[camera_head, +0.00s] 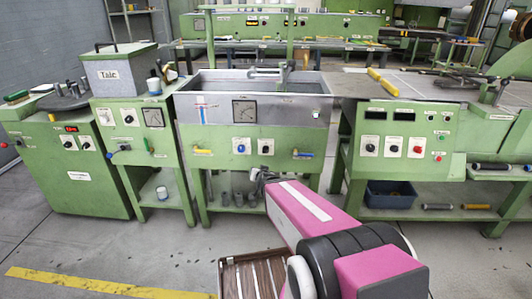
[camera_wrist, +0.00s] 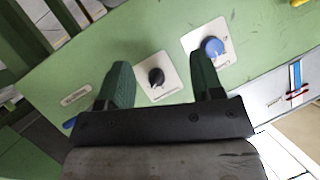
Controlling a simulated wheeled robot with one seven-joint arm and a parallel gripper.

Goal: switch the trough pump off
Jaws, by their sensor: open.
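The steel trough (camera_head: 222,90) stands in a green bench. Two knobs on white plates sit on its front panel: a left knob (camera_head: 241,146) and a right knob (camera_head: 266,146). The wrist view shows the panel turned over, with a black knob (camera_wrist: 156,76) and a blue knob (camera_wrist: 213,47). Their labels are too small to read. My gripper (camera_wrist: 162,62) is open and empty in front of the panel. In the wrist picture the black knob lies between the fingers, and the blue knob is beside the right finger's tip. Contact is not visible. The gripper is partly hidden by my pink arm in the head view.
A yellow-handled valve (camera_head: 201,151) and a blue-handled valve (camera_head: 302,154) flank the knobs. A control cabinet (camera_head: 400,140) stands right of the trough, and a green bench (camera_head: 137,130) with a gauge stands left.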

